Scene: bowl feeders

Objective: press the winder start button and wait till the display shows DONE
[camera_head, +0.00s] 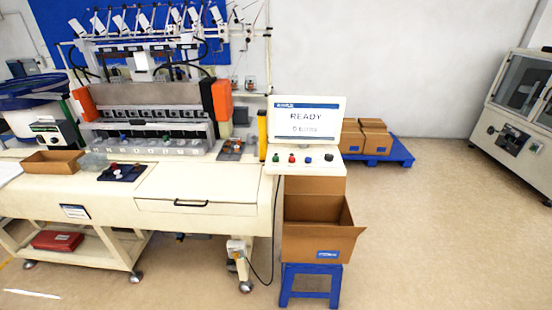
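The winder (150,112) stands on a cream bench at the left, with several bobbin stations in a row. Its display (306,122) stands at the bench's right end and reads READY, with a smaller line below that seems to say 0 turns. A control panel below the display carries a green button (276,157), a red button (292,159), a small blue button (308,159) and a black knob (328,157). The button labels are too small to read. Neither of my grippers is in view.
An open cardboard box (318,235) stands on a blue stool (311,285) below the panel. A brown tray (52,162) and a dark blue mat (122,172) lie on the bench. Boxes on a blue pallet (385,150) stand behind. The floor at the right is clear.

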